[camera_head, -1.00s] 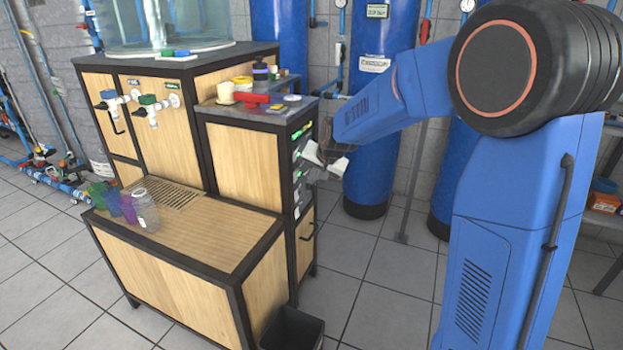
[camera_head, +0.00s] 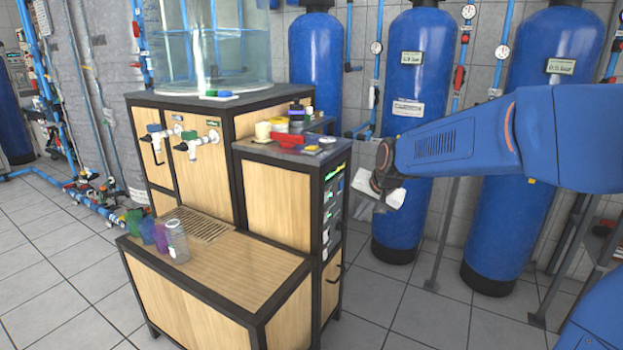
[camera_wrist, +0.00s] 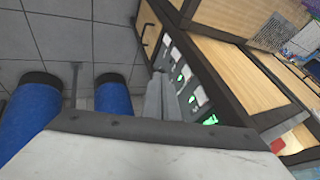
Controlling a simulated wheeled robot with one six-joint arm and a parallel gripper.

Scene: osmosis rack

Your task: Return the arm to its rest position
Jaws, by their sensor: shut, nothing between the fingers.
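My blue arm reaches in from the right in the head view, roughly level. My gripper (camera_head: 378,203) is at its left end, pale and small, in front of a blue tank. It is shut and holds nothing. It stands a little to the right of the side panel of the wooden cabinet (camera_head: 280,203), with a gap between them. In the wrist view, the grey fingers (camera_wrist: 168,97) are together and point toward the cabinet's side, near the panel with green lights (camera_wrist: 190,84).
Blue tanks (camera_head: 420,60) stand behind my arm. The cabinet top holds a red object (camera_head: 287,140) and several small containers. Several coloured cups stand near a clear cup (camera_head: 177,240) on the lower wooden shelf (camera_head: 235,270). Tiled floor lies clear in front.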

